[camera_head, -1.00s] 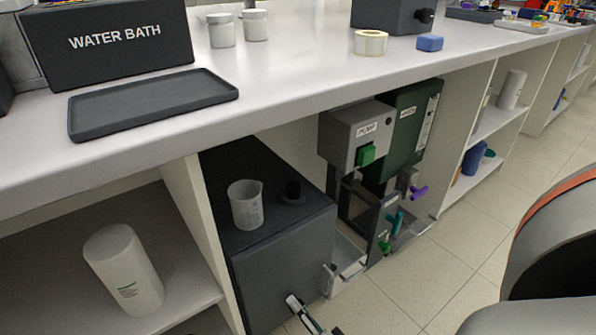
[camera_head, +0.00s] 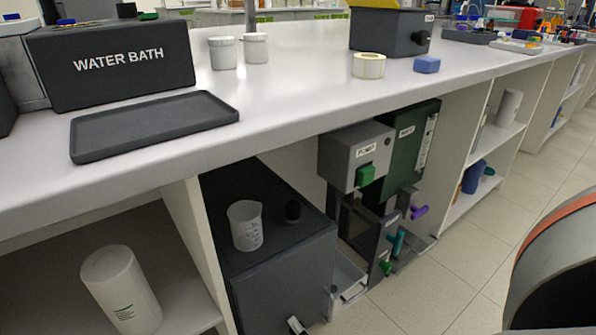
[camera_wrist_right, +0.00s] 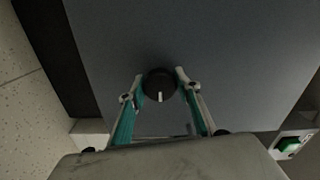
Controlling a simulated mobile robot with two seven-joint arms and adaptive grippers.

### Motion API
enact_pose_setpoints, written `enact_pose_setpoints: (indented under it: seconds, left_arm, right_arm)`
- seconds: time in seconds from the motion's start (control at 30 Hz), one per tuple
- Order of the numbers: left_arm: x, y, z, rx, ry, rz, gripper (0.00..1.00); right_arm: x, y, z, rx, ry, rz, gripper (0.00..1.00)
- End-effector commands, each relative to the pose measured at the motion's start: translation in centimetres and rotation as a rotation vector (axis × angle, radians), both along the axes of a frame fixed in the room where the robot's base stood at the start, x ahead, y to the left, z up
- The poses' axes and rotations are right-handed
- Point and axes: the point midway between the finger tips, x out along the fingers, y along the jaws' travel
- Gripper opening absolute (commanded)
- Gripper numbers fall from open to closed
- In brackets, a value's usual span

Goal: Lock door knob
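The door knob (camera_wrist_right: 159,86) is a round black knob with a white pointer mark, on the flat dark grey door (camera_wrist_right: 225,60) in the right wrist view. The mark points toward the bottom of that picture. My right gripper (camera_wrist_right: 160,77) has its two fingers apart, one on each side of the knob; contact is hard to judge. In the head view only a small part of my right gripper (camera_head: 297,326) shows at the bottom edge, against the front of the dark cabinet (camera_head: 285,275). The knob is hidden there. My left gripper is not in view.
A beaker (camera_head: 245,225) and a small black knob-like part (camera_head: 292,211) sit on the cabinet top. A pump unit (camera_head: 356,155) with coloured handles stands to the right under the bench (camera_head: 290,95). A white bottle (camera_head: 121,290) stands on the left shelf. Floor shows at right.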

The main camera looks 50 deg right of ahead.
Motion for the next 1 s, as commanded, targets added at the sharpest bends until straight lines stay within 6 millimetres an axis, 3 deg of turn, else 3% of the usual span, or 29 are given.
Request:
enact_pose_setpoints:
  seconds: [0.43, 0.8, 1.0]
  left_arm:
    - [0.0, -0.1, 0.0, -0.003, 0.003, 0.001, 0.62]
    - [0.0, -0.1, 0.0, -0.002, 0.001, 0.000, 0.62]
    - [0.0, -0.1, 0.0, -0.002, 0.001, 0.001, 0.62]
  right_arm:
    - [-0.4, 0.1, 0.0, -0.001, 0.001, 0.000, 0.48]
    - [-5.7, 1.4, -0.1, 0.000, 0.002, 0.000, 0.48]
    - [-7.2, 1.8, 0.0, 0.000, 0.001, 0.000, 0.48]
